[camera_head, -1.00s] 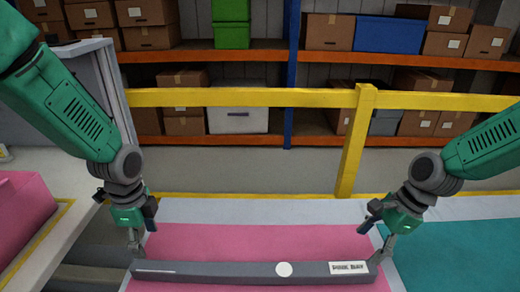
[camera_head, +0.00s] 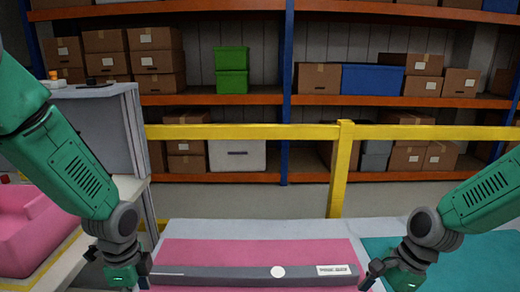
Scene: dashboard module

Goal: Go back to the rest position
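A long dark grey dashboard module (camera_head: 225,274) lies across the pink area (camera_head: 300,252) of the table in front of me. It has a white round spot and a white label near its right end. My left gripper (camera_head: 143,284) is at the module's left end, and my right gripper (camera_head: 370,283) is at its right end. The fingertips of both grippers are at or below the bottom edge of the view, so I cannot tell whether they touch the module or are open.
A yellow rail (camera_head: 270,132) with a post (camera_head: 341,175) stands behind the table. Shelves with boxes are beyond it. A pink bin (camera_head: 30,235) and a grey cabinet (camera_head: 100,130) are at the left. A teal area (camera_head: 460,265) lies at the right.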

